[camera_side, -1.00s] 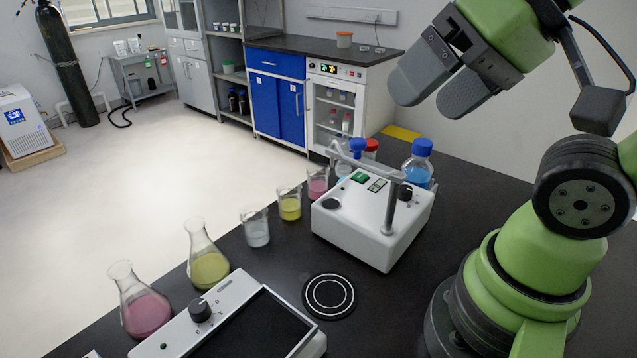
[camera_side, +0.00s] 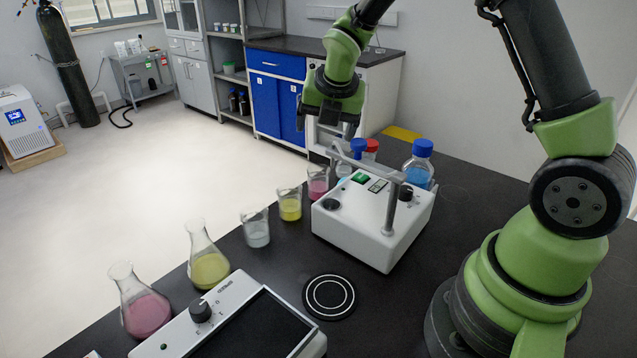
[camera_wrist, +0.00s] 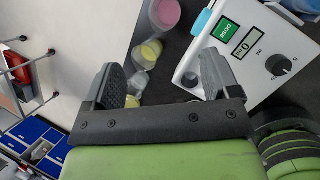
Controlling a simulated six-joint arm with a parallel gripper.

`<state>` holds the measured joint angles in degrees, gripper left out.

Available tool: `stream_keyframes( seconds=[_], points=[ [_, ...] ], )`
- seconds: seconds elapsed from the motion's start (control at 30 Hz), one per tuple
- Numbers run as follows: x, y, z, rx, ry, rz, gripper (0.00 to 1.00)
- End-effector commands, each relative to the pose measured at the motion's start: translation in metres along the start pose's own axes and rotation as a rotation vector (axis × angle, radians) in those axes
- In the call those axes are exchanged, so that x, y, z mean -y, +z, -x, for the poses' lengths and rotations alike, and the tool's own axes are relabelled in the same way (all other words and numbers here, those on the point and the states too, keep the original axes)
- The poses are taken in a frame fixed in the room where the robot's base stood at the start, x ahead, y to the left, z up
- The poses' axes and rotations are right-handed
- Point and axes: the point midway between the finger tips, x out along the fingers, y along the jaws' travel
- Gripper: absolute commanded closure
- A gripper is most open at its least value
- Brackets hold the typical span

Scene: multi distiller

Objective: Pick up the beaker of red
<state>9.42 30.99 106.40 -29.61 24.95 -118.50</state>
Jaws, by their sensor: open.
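The beaker of red (camera_side: 318,187) stands upright on the black bench, at the left of the white device and last in a row of beakers; its liquid looks pink. In the wrist view the pink beaker (camera_wrist: 166,14) is at the top, beyond the fingertips. My gripper (camera_side: 327,126) is above and behind the row, fingers pointing down, clear of the beaker. In the wrist view my gripper (camera_wrist: 162,74) has its fingers wide apart with nothing held between them.
A yellow beaker (camera_side: 290,208) and a clear beaker (camera_side: 256,231) stand nearer the camera. The white device (camera_side: 372,225) with a metal post is close on the right. Capped bottles (camera_side: 419,170) stand behind it. Yellow (camera_side: 207,268) and pink (camera_side: 146,312) flasks stand at the front left.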

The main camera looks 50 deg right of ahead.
Motion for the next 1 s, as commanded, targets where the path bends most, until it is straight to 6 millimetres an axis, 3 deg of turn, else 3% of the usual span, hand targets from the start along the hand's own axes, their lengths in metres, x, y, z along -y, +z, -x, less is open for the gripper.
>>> stream_keyframes(
  seconds=[0.03, 0.1, 0.27, 1.0],
  points=[
    [0.002, 0.0, -0.019, -0.009, -0.016, 0.12, 0.18],
    [0.002, 0.0, -0.035, -0.014, -0.023, 0.255, 0.18],
    [0.004, 0.0, -0.054, -0.02, -0.03, 0.401, 0.18],
    [0.007, -0.002, -0.145, -0.023, -0.031, 0.412, 0.18]
  ],
)
